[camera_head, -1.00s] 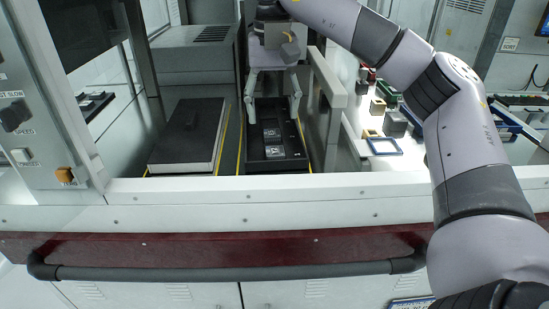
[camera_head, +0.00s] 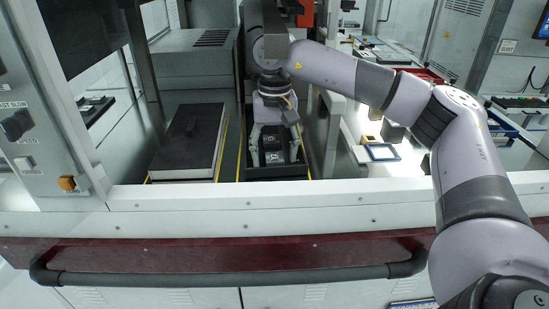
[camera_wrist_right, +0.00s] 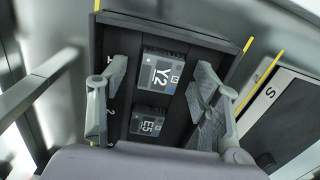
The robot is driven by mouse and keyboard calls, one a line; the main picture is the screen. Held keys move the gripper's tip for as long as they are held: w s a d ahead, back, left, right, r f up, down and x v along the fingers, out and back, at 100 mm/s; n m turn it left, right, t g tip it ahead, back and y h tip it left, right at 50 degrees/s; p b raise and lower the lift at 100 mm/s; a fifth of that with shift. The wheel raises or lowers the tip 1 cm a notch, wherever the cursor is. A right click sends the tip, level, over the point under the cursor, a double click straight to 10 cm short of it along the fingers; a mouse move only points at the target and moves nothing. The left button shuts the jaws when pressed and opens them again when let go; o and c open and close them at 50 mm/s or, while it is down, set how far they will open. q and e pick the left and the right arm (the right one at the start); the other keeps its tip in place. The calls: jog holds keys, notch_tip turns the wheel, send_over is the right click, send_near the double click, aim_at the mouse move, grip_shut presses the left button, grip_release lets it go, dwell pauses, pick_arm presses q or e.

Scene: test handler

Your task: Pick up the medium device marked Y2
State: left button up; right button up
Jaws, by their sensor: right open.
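The device marked Y2 (camera_wrist_right: 162,73) is a dark block with a grey label. It lies in a dark tray (camera_wrist_right: 215,38), and it also shows in the head view (camera_head: 273,143). A second block marked E5 (camera_wrist_right: 149,126) lies nearer in the same tray; it is also in the head view (camera_head: 274,157). My right gripper (camera_head: 274,162) is open over the tray, with its two fingers apart on either side of the blocks. In the right wrist view my right gripper (camera_wrist_right: 155,90) has nothing between its fingers that touches them. My left gripper is not in view.
A closed dark-topped box (camera_head: 188,140), marked S in the right wrist view (camera_wrist_right: 285,115), stands left of the tray. A white front rail (camera_head: 300,193) runs before both. A lit table (camera_head: 385,170) with a blue frame (camera_head: 381,152) is at the right.

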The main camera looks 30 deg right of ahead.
jog(key=shift+c, duration=0.4)
jog(key=c, duration=1.2)
jog(key=shift+o, duration=0.2)
